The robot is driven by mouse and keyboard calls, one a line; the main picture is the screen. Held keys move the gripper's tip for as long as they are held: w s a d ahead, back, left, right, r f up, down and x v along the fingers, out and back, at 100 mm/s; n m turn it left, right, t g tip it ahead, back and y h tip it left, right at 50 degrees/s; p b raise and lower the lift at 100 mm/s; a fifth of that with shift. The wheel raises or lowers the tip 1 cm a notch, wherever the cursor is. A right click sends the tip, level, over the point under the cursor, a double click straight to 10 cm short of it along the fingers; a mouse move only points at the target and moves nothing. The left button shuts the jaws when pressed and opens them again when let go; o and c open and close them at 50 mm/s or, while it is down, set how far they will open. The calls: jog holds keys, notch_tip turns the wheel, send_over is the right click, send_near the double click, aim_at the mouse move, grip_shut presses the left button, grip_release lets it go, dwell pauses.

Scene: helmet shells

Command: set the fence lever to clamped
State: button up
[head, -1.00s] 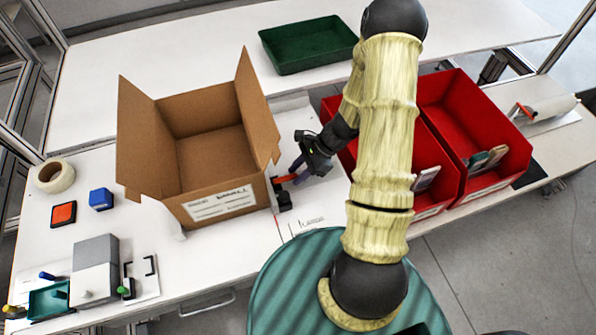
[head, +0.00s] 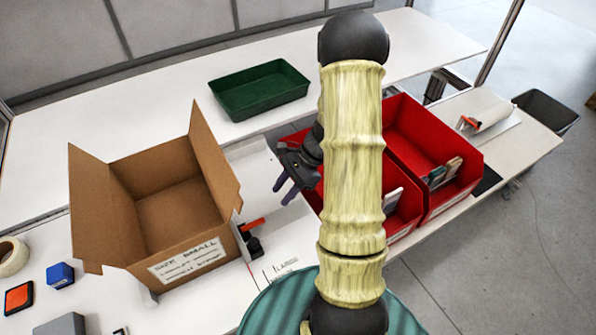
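The fence lever (head: 254,224) is a short red-orange handle on a black mount, just right of the cardboard box's front corner. Its free end points right and slightly away from the box. Labels marking its settings are not readable. My gripper (head: 284,191) hangs behind and right of the lever, near the left red bin, with its two purple fingers apart and nothing visible between them. A gap shows between the fingers and the lever. My arm hides part of the gripper's wrist.
The open cardboard box (head: 170,262) stands left of the lever. Two red bins (head: 462,150) stand at the right, partly behind my arm. A green tray (head: 262,112) lies at the back.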

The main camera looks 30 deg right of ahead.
jog(key=v, duration=0.7)
dwell(0.5)
